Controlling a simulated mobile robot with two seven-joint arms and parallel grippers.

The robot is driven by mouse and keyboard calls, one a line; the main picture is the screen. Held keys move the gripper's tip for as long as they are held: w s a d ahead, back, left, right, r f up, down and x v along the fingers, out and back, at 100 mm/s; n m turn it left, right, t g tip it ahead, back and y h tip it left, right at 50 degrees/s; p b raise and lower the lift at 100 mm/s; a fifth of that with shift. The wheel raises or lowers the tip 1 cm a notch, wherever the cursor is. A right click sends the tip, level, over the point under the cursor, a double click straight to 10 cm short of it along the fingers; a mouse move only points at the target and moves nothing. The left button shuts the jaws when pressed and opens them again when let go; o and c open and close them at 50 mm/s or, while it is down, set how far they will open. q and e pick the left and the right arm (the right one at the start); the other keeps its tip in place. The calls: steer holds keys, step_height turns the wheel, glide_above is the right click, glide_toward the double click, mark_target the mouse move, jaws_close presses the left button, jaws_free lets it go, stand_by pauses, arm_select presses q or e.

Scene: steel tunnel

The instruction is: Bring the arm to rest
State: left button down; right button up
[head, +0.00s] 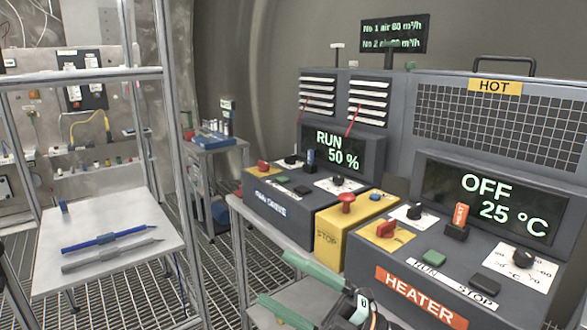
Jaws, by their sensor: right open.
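My right gripper (275,279) is at the bottom centre of the head view. Its two green fingers are apart, with nothing between them, and point to the left. It is in front of the yellow stop box (327,237) and the heater panel (421,296), over the near part of the bench (257,235). I cannot tell whether it touches the bench. My left gripper is not in view.
The heater display (499,198) reads OFF 25 °C. The fan display (339,151) reads RUN 50 %. A red mushroom button (346,201) stands up from the stop box. A shelf (108,262) with two pen-like tools and a metal frame (172,120) are at left.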

steer(key=d+f+m+t+h+p, duration=0.1)
steer(key=d+f+m+t+h, duration=0.4)
steer(key=f+m+h, duration=0.35)
steer(key=d+f+m+t+h+p, duration=0.1)
steer(key=d+f+m+t+h, duration=0.45)
steer(key=f+m, duration=0.55)
steer(key=s+d+f+m+g+h, duration=0.2)
steer(key=s+d+f+m+g, duration=0.1)
steer(key=s+f, duration=0.6)
steer(key=s+d+f+m+g+h+p, duration=0.1)
steer(key=s+d+f+m+g+h, duration=0.2)
steer(key=s+f, duration=0.5)
steer(key=shift+s+d+f+m+g, duration=0.4)
steer(key=shift+s+d+m+g, duration=0.25)
steer(key=shift+s+m+g, duration=0.55)
steer(key=shift+w, duration=0.15)
